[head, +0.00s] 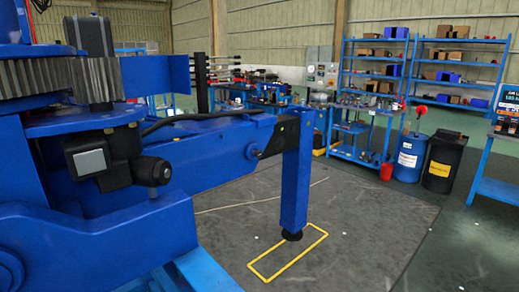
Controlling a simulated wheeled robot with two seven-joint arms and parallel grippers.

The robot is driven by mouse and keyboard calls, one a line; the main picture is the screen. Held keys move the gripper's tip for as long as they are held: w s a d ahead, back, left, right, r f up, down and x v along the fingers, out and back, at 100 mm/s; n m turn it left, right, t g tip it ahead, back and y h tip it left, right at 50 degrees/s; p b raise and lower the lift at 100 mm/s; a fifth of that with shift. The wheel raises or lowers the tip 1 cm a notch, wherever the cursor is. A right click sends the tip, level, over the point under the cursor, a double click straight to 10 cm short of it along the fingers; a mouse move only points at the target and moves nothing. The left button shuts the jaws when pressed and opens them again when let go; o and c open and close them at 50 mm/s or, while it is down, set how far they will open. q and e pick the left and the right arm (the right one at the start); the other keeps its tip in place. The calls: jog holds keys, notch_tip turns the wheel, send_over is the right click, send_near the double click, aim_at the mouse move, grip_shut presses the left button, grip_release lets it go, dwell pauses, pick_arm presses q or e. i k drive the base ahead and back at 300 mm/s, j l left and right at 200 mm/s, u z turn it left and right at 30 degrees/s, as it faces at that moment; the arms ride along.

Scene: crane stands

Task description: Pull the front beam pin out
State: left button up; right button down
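A blue crane stand fills the left side, with a grey toothed ring (35,80) and a dark motor (115,160). A blue beam (215,155) reaches from it to the right and ends at an upright blue leg (295,175). The leg has a dark round foot (291,235) over a yellow outlined rectangle (262,275) on the floor. A dark plate (278,137) sits beside the leg at the beam's end. I cannot clearly make out the front beam pin; small details on the beam's side are too small to tell. Neither of my grippers shows.
Blue shelves (345,72) with boxes stand at the back right. The grey floor (370,225) right of the leg is clear.

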aim_at(258, 154)
jog(key=i+l+u, duration=0.25)
jog(key=i+l, duration=1.05)
jog(key=l, duration=0.15)
